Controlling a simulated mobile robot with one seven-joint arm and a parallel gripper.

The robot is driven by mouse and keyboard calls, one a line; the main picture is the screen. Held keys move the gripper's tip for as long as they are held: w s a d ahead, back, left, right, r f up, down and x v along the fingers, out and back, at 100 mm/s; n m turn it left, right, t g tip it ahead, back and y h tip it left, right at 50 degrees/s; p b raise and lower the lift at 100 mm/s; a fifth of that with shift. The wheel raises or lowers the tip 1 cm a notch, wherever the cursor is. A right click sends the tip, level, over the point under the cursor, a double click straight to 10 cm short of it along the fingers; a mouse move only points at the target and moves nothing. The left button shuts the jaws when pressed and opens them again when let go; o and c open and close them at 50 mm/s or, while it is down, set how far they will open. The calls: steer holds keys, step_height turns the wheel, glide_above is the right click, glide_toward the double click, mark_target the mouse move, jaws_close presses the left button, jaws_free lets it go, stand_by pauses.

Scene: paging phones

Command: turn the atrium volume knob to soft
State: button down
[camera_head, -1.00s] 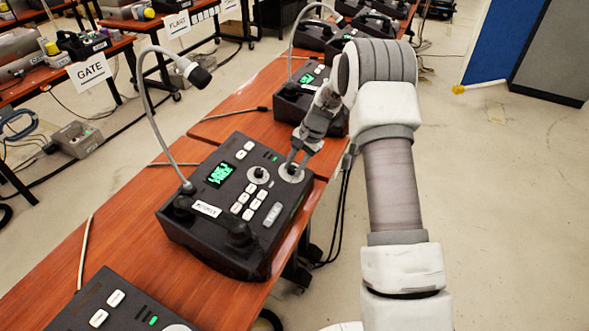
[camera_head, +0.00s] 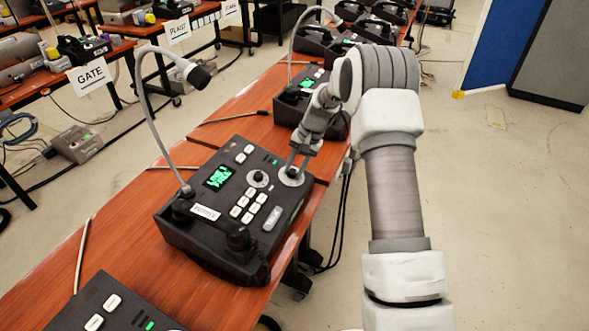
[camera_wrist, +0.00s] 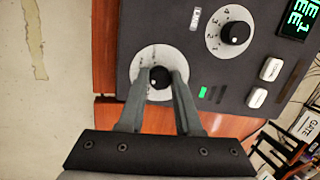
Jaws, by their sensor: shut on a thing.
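A black paging phone (camera_head: 180,228) with a gooseneck microphone (camera_head: 143,95), a green screen (camera_head: 219,177) and white buttons sits on the orange table. Two black knobs on pale dials are on its panel. My gripper (camera_head: 292,172) is at the right-hand knob, near the panel's right edge. In the wrist view my gripper's fingers (camera_wrist: 160,90) straddle this knob (camera_wrist: 158,77), shut on it. Its white pointer mark shows, but the dial's lettering is hidden or too small to read. The other knob (camera_wrist: 235,32), with a numbered dial, stands apart. The label (camera_head: 205,212) is unreadable, so I cannot tell which phone is the atrium one.
Another phone (camera_head: 127,304) is at the table's near end, and one (camera_head: 283,110) stands just beyond my gripper. More phones stand farther back. A table with a GATE sign (camera_head: 90,76) is at left. The floor at right is open.

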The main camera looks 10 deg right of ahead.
steer(key=c, duration=0.9)
jaws_free()
steer(key=shift+o, duration=0.2)
steer(key=w+p+v, duration=0.1)
steer(key=v, duration=1.6)
steer(key=shift+s+r, duration=0.3)
steer(key=shift+s, duration=0.1)
steer(key=shift+p, duration=0.3)
